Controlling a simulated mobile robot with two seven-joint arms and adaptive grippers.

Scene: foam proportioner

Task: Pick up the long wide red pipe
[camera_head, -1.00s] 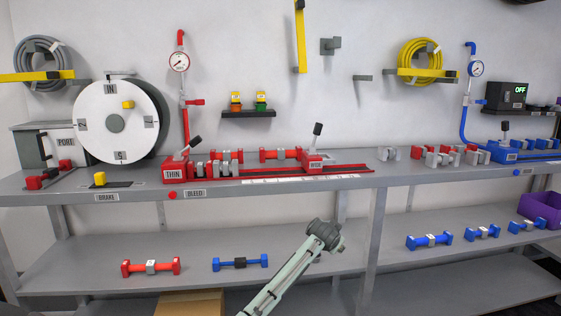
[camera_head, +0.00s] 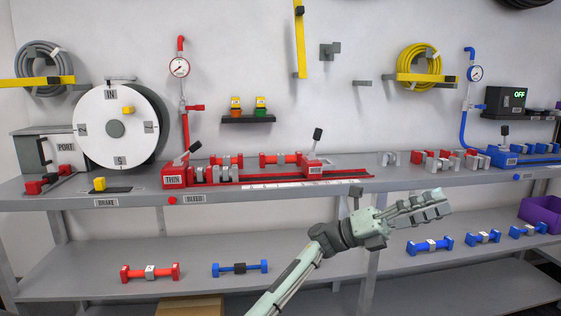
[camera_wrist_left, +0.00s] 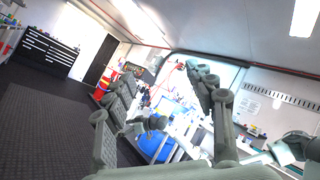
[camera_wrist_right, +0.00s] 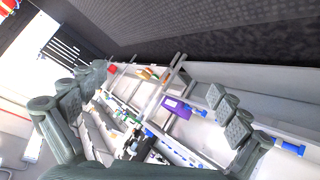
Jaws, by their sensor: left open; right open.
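A red pipe (camera_head: 150,272) with wide ends and a grey middle piece with a white label lies on the lower shelf at the left. I cannot tell for sure which is the long wide one.
A blue pipe (camera_head: 240,268) lies right of the red one on the lower shelf (camera_head: 110,249). More blue pipes (camera_head: 430,245) and a purple bin (camera_head: 541,212) are at the right. The bench top (camera_head: 345,163) overhangs the shelf. The shelf's middle is clear.

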